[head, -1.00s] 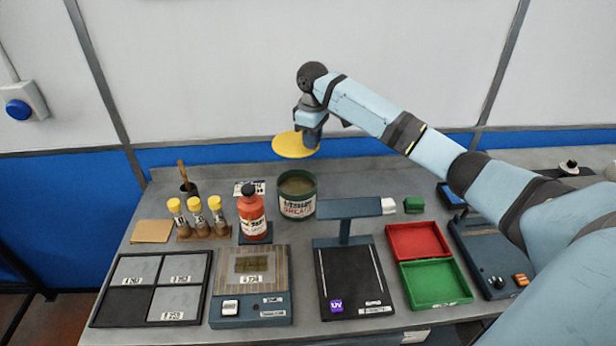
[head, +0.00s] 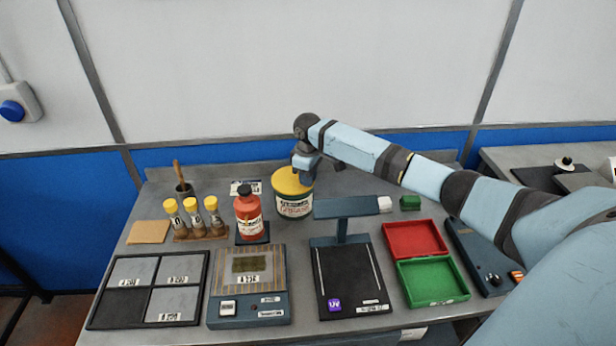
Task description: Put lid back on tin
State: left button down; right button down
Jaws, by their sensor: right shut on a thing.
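The green grease tin (head: 294,206) stands upright at the back of the bench, behind the red bottle and the UV stand. The yellow lid (head: 287,182) is at the tin's top and covers its opening in this view. Whether it is fully seated I cannot tell. My right gripper (head: 304,174) is at the lid's right side, shut on it; its fingertips are mostly hidden by its own body. My left gripper is not in view.
A red-orange bottle (head: 249,217) stands close in front-left of the tin. The UV stand (head: 341,208) rises in front-right. Vials with yellow caps (head: 193,219) stand left. Red and green trays (head: 433,281) lie right.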

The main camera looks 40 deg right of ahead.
jog(key=c, duration=1.1)
grip_release()
jog(key=shift+f, duration=0.1)
notch_tip(320, 180, up, 12)
jog(key=shift+r, duration=0.2)
jog(key=shift+a+f, duration=0.1)
